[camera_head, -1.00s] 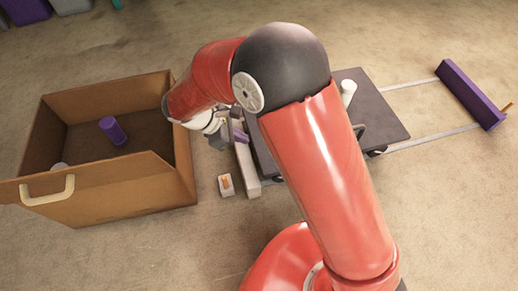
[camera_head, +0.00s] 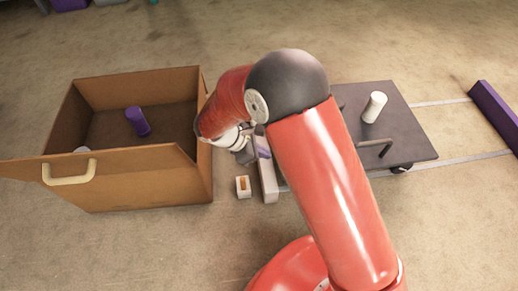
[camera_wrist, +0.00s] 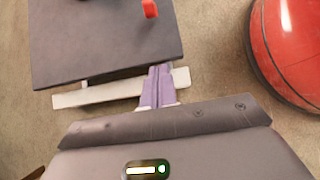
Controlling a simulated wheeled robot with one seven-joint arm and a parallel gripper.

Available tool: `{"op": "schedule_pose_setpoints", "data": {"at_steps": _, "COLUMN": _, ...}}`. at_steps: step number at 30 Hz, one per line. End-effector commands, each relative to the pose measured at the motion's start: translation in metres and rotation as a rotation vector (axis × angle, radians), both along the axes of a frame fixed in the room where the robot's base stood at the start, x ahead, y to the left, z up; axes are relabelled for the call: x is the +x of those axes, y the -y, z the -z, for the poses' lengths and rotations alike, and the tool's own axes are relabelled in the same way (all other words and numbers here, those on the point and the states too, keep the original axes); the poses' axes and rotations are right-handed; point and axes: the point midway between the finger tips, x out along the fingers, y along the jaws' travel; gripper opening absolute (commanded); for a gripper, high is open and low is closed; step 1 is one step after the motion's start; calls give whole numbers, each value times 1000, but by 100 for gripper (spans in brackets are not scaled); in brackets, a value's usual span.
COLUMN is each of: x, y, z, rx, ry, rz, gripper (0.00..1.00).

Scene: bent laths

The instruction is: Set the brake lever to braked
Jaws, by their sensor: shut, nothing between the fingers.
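A dark cart deck (camera_head: 405,125) sits on rails right of centre, partly hidden behind my arm. In the wrist view, the deck (camera_wrist: 85,50) carries a short dark stalk with a red tip (camera_wrist: 150,8) at the top edge, which looks like the brake lever. Its far part is cut off, so its setting cannot be told. A dark bent bar (camera_head: 375,146) stands on the deck in the head view; I cannot tell if it is the same part. My gripper (camera_wrist: 158,88) is shut and empty, its lavender fingers over the pale bar at the deck's left edge, apart from the red tip.
An open cardboard box (camera_head: 135,185) holding a purple cylinder (camera_head: 137,121) stands left. A small white block with an orange piece (camera_head: 243,186) lies beside the pale bar (camera_head: 268,180). A white cylinder (camera_head: 374,107) is on the deck. A purple beam (camera_head: 495,112) crosses the rails' right end.

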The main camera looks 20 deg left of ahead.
Motion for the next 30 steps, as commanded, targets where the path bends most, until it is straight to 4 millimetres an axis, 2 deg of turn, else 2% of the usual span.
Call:
{"op": "schedule_pose_setpoints", "data": {"at_steps": 1, "x": 4, "y": 8, "z": 12, "rx": -3, "ry": -1, "rz": 3, "gripper": 0}}
{"op": "schedule_pose_setpoints", "data": {"at_steps": 7, "x": 18, "y": 30, "z": 43, "rx": -2, "ry": -2, "rz": 3, "gripper": 0}}
{"op": "schedule_pose_setpoints", "data": {"at_steps": 9, "x": 24, "y": 39, "z": 31, "rx": 2, "ry": 2, "rz": 4, "gripper": 0}}
{"op": "schedule_pose_setpoints", "data": {"at_steps": 15, "x": 34, "y": 55, "z": 22, "rx": 1, "ry": 1, "rz": 3, "gripper": 0}}
{"op": "schedule_pose_setpoints", "data": {"at_steps": 30, "x": 36, "y": 58, "z": 19, "rx": 3, "ry": -2, "rz": 1, "gripper": 0}}
